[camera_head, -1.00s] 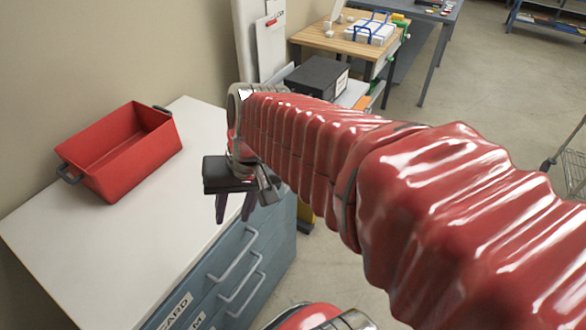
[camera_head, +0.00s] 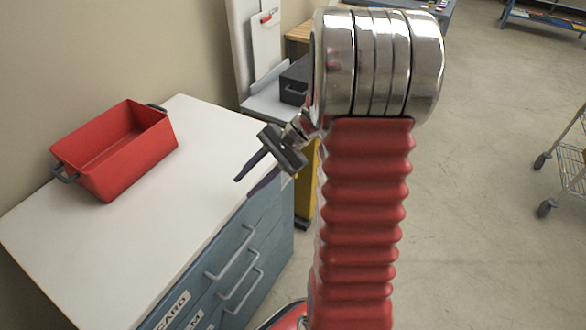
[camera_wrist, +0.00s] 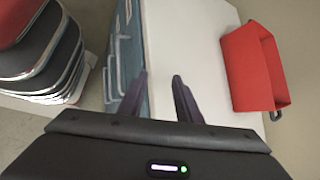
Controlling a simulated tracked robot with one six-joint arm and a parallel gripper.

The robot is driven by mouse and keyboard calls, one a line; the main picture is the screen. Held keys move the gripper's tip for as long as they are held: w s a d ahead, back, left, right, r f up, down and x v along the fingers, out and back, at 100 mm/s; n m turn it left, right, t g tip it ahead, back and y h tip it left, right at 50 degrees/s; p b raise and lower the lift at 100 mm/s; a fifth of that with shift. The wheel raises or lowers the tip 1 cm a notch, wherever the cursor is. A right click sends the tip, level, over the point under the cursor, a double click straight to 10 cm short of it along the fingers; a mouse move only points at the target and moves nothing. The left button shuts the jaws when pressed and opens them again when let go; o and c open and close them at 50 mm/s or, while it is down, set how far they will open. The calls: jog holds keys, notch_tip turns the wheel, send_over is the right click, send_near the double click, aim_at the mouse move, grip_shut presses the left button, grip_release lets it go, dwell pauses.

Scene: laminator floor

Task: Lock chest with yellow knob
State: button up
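A blue-grey drawer chest (camera_head: 262,245) with a white top (camera_head: 110,240) stands at the left in the head view. Its grey bar handles show on the front, with labels lower down. It also shows in the wrist view (camera_wrist: 129,45). I see no yellow knob on it. My gripper (camera_head: 249,187) hangs at the chest's right end, near the front edge of the top. Its two dark fingers are apart with nothing between them. In the wrist view my gripper (camera_wrist: 160,77) points along the white top, near its handle side.
A red bin (camera_head: 125,150) with dark handles sits on the chest top by the wall. A yellow upright part (camera_head: 306,190) stands beyond the chest. A black box (camera_head: 294,82) lies on a pale surface behind. A wire cart (camera_head: 570,165) stands right; the floor between is clear.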

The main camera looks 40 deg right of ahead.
jog(key=w+d+f+m+t+y, duration=0.1)
jog(key=d+f+m+t, duration=0.3)
jog(key=d, duration=0.4)
jog(key=w+d+f+m+t+y, duration=0.1)
jog(key=d+f+m+t, duration=0.2)
jog(key=d+f+m, duration=0.4)
jog(key=s+d+f+m+t+h, duration=0.2)
jog(key=s+d+f+m+t, duration=0.1)
jog(key=d+f, duration=0.2)
jog(key=s+d+f+m+t+h, duration=0.3)
jog(key=d+f, duration=0.1)
jog(key=d, duration=0.5)
jog(key=shift+d+f+t, duration=0.35)
jog(key=shift+d+t, duration=0.05)
jog(key=x, duration=1.4)
jog(key=shift+c, duration=0.5)
